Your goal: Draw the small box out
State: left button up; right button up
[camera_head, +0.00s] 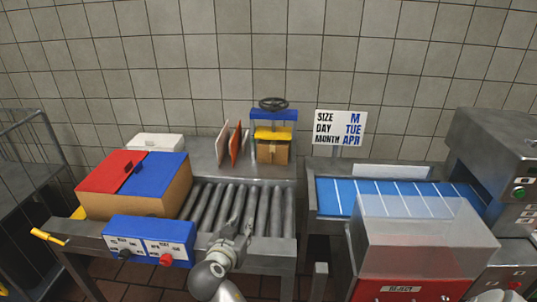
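A small brown cardboard box (272,152) stands upright at the back of the metal table, inside a press with a blue top, a yellow plate and a dark handwheel (273,104). The yellow plate sits just over the box and hides its top.
A large box with red and blue flaps (140,205) stands left of the rollers (212,208). A blue control panel (150,240) is at the front. A blue conveyor (335,197) and a sign (340,127) are right.

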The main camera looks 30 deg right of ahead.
aim_at(275, 152)
jog(key=i+l, duration=0.4)
jog(key=l, duration=0.15)
jog(key=i+l, duration=0.35)
jog(key=l, duration=0.2)
